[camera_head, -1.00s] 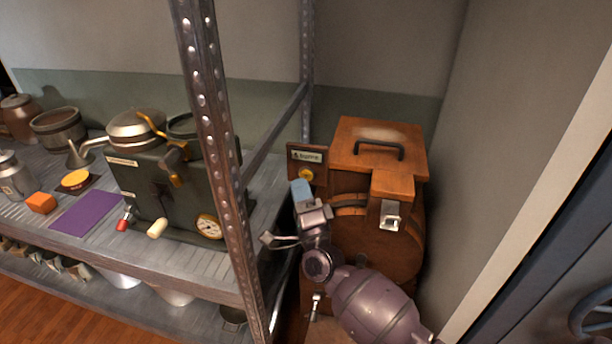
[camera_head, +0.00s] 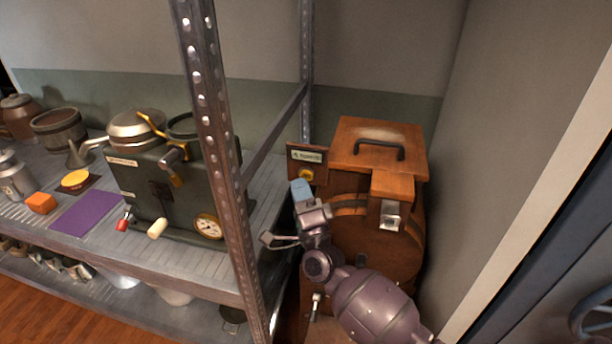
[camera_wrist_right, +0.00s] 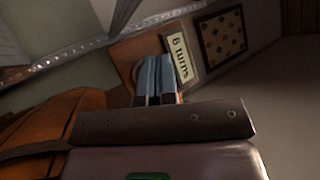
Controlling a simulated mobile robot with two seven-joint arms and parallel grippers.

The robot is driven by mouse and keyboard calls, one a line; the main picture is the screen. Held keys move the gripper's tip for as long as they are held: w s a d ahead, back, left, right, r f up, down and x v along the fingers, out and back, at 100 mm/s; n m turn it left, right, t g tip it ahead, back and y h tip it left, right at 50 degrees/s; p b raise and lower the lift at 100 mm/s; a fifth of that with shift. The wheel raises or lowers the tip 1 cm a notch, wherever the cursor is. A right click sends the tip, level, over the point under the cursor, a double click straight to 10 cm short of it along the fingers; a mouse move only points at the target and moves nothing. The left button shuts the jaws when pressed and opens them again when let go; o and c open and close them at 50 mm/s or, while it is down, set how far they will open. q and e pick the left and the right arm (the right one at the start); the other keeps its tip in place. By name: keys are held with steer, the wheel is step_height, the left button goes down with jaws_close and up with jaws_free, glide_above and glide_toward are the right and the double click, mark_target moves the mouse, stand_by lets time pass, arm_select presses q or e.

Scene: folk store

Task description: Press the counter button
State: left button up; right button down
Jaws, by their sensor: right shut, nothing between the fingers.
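The yellow round button (camera_head: 306,174) sits on a small wooden panel (camera_head: 320,176) under a pale label (camera_head: 307,156), beside a brown wooden machine. My right gripper (camera_head: 301,186) is shut, with its blue-grey fingertips just below and in front of the button. I cannot tell whether they touch it. My left gripper is not in view.
The wooden machine (camera_head: 350,135) has a black handle on top and a metal latch in front. A metal shelf post (camera_head: 215,130) stands left of my right arm. The shelf holds a green machine (camera_head: 150,185), pots and a purple mat (camera_head: 86,213). A wall is close on the right.

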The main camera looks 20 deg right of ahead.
steer(key=shift+w, duration=0.1)
steer(key=shift+w+d, duration=0.25)
steer(key=shift+w+d+b, duration=0.4)
steer(key=shift+d, duration=0.05)
stand_by(1.8)
steer(key=shift+s, duration=0.1)
steer(key=shift+s+a+f, duration=0.15)
steer(key=shift+s+f, duration=0.05)
steer(key=shift+f, duration=0.1)
steer(key=shift+s+f, duration=0.15)
steer(key=shift+s, duration=0.15)
steer(key=shift+s+a, duration=0.1)
